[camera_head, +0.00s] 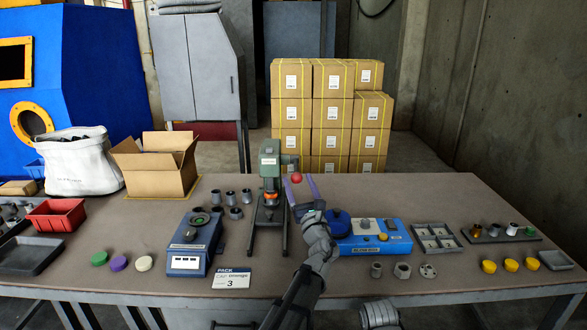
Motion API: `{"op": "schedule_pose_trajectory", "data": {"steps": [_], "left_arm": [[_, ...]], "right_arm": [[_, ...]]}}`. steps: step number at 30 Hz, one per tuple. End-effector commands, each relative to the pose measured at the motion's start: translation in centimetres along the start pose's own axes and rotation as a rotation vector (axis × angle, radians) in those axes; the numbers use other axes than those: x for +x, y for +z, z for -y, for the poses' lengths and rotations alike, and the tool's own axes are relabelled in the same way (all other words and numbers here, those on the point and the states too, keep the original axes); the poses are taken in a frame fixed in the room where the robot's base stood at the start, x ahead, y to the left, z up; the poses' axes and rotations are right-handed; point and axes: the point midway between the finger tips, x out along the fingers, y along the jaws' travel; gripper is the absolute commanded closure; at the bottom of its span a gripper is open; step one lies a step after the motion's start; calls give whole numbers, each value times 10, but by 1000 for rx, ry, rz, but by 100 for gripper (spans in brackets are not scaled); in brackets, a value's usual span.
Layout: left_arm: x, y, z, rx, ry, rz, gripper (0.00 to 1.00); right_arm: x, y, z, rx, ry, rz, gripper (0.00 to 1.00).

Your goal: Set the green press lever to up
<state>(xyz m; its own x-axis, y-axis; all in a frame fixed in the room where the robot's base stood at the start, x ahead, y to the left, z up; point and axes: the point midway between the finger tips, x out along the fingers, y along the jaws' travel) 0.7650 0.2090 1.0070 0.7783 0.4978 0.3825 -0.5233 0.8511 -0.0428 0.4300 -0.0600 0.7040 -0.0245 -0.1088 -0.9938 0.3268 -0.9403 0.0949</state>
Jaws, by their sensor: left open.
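The green press (269,165) stands upright at the middle of the table. An orange part (271,197) shows low on it. The lever's red ball knob (297,177) is just right of the press head, at about the height of its lower part. The lever's rod is hard to make out. My left gripper (300,179) reaches up from the front with its two purple fingers apart. The red knob shows between or just behind the fingertips; I cannot tell whether they touch it.
A blue device (395,237) with a round blue part stands right of my left gripper. A blue scale (190,250) and several grey cups (230,198) are to the left. A card (231,279) lies in front. An open cardboard box (153,170) is behind left.

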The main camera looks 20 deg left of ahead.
Motion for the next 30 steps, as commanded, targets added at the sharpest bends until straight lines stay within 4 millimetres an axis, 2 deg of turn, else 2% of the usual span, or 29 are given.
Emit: {"op": "schedule_pose_trajectory", "data": {"steps": [3, 9, 19, 30], "left_arm": [[23, 2, 1, 1, 1, 0, 27], [51, 1, 1, 0, 1, 0, 27], [56, 0, 0, 0, 0, 0, 27], [56, 0, 0, 0, 0, 0, 67]], "right_arm": [[-11, 1, -1, 0, 0, 0, 27], [-21, 1, -2, 0, 0, 0, 27], [-21, 1, -2, 0, 0, 0, 27], [-21, 1, -2, 0, 0, 0, 27]]}}
